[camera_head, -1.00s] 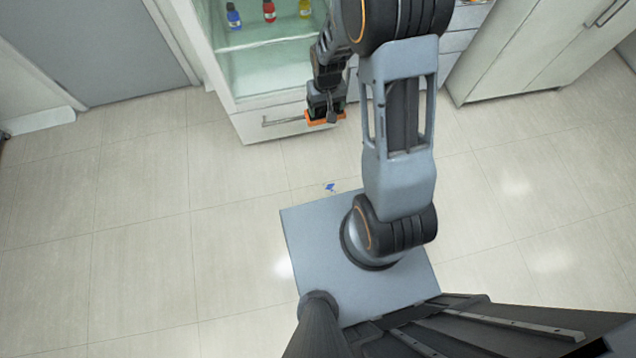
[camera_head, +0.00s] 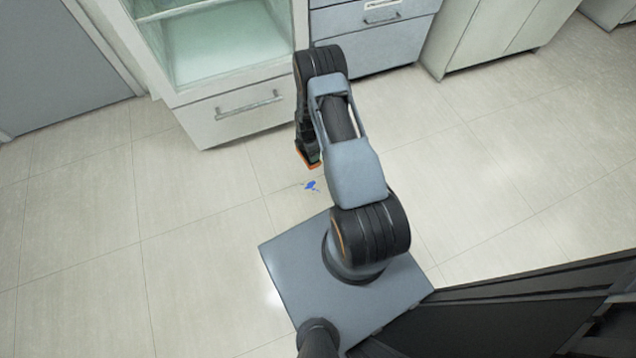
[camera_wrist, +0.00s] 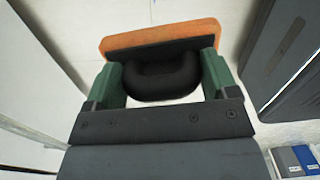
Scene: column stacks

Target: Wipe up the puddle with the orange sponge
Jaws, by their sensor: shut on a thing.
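My gripper (camera_head: 309,157) hangs a little beyond the puddle, low over the floor in the head view. It is shut on the black handle of the orange sponge (camera_head: 307,162). In the wrist view the orange sponge (camera_wrist: 160,37) sits under a black backing, with the green fingers of my gripper (camera_wrist: 161,85) on both sides of the handle. The puddle (camera_head: 311,185) is a small blue patch on the pale tiles, just in front of the sponge. I cannot tell whether the sponge touches the floor. The puddle is not seen in the wrist view.
A glass-fronted cabinet (camera_head: 236,115) with a drawer stands behind at the left, and grey drawers (camera_head: 375,36) stand beside it. A pale cupboard (camera_head: 500,35) is at the upper right. The tiled floor (camera_head: 90,210) at the left is open.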

